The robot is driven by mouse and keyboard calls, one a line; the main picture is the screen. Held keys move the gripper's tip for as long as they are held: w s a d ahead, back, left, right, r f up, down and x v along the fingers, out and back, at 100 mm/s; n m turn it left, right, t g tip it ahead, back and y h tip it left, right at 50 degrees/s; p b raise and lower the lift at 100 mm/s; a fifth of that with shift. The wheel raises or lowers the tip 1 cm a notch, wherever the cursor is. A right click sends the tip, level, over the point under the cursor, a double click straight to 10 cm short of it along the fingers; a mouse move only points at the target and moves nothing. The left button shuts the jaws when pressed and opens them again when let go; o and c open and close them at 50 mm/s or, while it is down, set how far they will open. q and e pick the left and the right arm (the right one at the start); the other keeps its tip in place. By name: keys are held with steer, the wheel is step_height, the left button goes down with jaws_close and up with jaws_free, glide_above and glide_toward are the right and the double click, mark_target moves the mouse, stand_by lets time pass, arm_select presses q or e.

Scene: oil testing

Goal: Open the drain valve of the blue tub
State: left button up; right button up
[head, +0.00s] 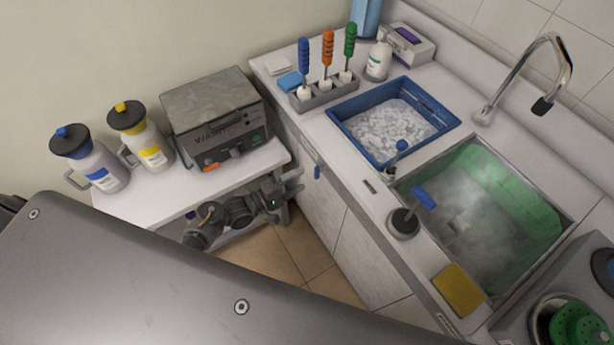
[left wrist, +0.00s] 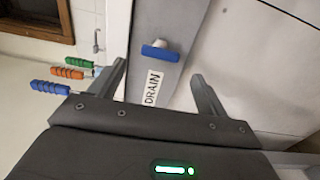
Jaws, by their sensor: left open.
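The blue tub (head: 448,121) sits in the counter and holds white, lumpy contents. A small blue handle (head: 317,172) stands out from the counter's front face, left of the tub. In the left wrist view the blue handle (left wrist: 160,53) lies crosswise on a short pale stem, above a "DRAIN" label (left wrist: 152,88). My left gripper (head: 298,181) is open and empty, just left of the handle. In the left wrist view the gripper (left wrist: 159,70) has its fingers on either side of the handle, apart from it. My right gripper is not in view.
On the counter are a rack of blue, orange and green handled tools (head: 325,92), a sink (head: 480,215) and a yellow sponge (head: 458,289).

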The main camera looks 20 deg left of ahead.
arm_select(q)
steer(key=v, duration=0.6)
steer(key=shift+b, duration=0.35)
steer(key=s+a+f+m+g+y, duration=0.2)
steer(key=s+f+m+y, duration=0.15)
steer(key=f, duration=0.55)
steer(key=s+a+f+m+g+y, duration=0.2)
steer(key=s+f+m, duration=0.15)
steer(key=f, duration=0.55)
steer(key=s+a+f+m+g+y, duration=0.25)
steer(key=s+f, duration=0.25)
steer(key=f, duration=0.3)
steer(key=s+f+m+g+y, duration=0.1)
steer(key=s+f, duration=0.3)
steer(key=s, duration=0.4)
steer(key=s+d+f+m+g+y+b, duration=0.1)
steer(key=s+f+g, duration=0.2)
steer(key=s, duration=0.6)
steer(key=s+f+m+g+y+b, duration=0.1)
steer(key=s+f+g, duration=0.1)
steer(key=s+f, duration=0.3)
steer(key=shift+s+d+f+y, duration=0.25)
steer(key=shift+s+f+y, duration=0.05)
steer(key=shift+s, duration=1.75)
